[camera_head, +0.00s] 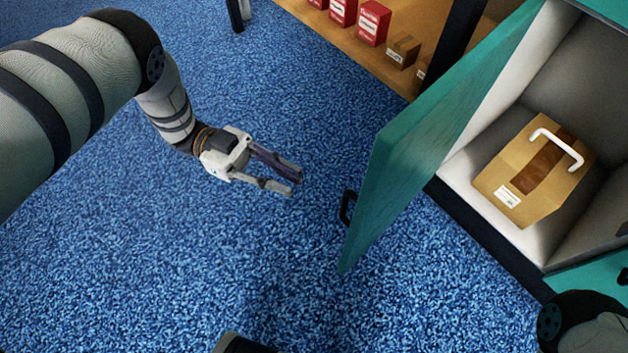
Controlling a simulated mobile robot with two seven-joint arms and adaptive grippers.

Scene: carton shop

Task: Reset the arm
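My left arm comes in from the upper left, and its gripper (296,184) hangs over the blue carpet, left of the open teal cabinet door (415,140). Its two fingers are apart with nothing between them. The gripper is clear of the door and its dark handle. Part of my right arm (585,325) shows at the lower right corner, but its gripper cannot be made out.
A cardboard carton (512,165) with a white handle stands inside the open cabinet (462,172). A wooden shelf (335,32) behind the door holds red boxes (373,23) and a small brown carton (403,50). The carpet (150,260) below my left arm is free.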

